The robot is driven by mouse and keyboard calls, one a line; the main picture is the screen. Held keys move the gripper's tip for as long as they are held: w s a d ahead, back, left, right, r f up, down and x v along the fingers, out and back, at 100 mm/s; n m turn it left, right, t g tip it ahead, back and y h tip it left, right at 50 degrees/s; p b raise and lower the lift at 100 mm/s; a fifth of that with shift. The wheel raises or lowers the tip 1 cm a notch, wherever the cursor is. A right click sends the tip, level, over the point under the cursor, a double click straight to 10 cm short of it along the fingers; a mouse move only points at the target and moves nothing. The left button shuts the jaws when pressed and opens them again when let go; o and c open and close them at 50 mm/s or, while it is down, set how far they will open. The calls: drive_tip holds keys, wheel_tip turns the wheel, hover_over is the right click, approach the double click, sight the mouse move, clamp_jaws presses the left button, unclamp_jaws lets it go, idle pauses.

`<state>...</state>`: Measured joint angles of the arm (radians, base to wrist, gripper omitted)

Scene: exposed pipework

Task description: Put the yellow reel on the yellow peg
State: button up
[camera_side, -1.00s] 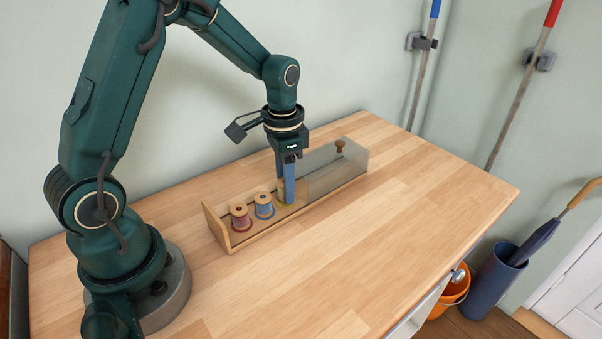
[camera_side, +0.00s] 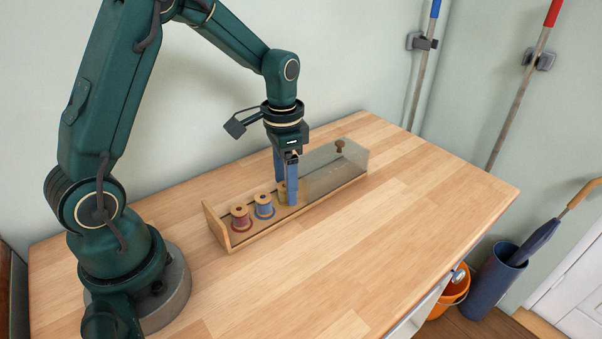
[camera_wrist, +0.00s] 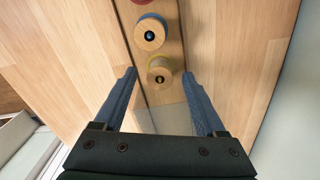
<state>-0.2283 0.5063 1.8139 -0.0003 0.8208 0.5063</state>
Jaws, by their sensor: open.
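The yellow reel (camera_side: 283,190), with pale wooden ends, stands upright in the wooden rack, beside the blue reel. In the wrist view its round top (camera_wrist: 159,66) shows a dark centre hole, with a yellow edge behind it. The yellow peg cannot be made out apart from the reel; whether it fills the hole is unclear. My gripper (camera_side: 286,194) is open and low over the rack, one finger on each side of the yellow reel. In the wrist view the fingertips (camera_wrist: 160,75) stand apart from the reel's top on both sides.
The blue reel (camera_side: 264,207) and red reel (camera_side: 240,219) stand in the rack (camera_side: 213,230) to the left. A clear cover (camera_side: 325,177) with a brown knob (camera_side: 340,146) is over the rack's right part, close to my gripper. The tabletop (camera_side: 400,200) in front is clear.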

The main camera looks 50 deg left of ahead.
wheel_tip(320, 180, up, 3)
drive_tip(key=shift+r, duration=0.15)
drive_tip(key=shift+r, duration=0.1)
drive_tip(key=shift+s+d+r, duration=0.15)
drive_tip(key=shift+r, duration=0.15)
drive_tip(key=s+d+r+n+t, duration=0.1)
drive_tip(key=s+d+r+t, duration=0.1)
drive_tip(key=s, duration=0.4)
drive_tip(key=s+d+r+n+t, duration=0.2)
drive_tip(key=s+d+r+t, duration=0.1)
drive_tip(key=s+r, duration=0.3)
drive_tip(key=shift+s+d+t, duration=0.3)
drive_tip(key=shift+s+d, duration=0.2)
drive_tip(key=shift+d, duration=0.2)
drive_tip(key=shift+r, duration=0.1)
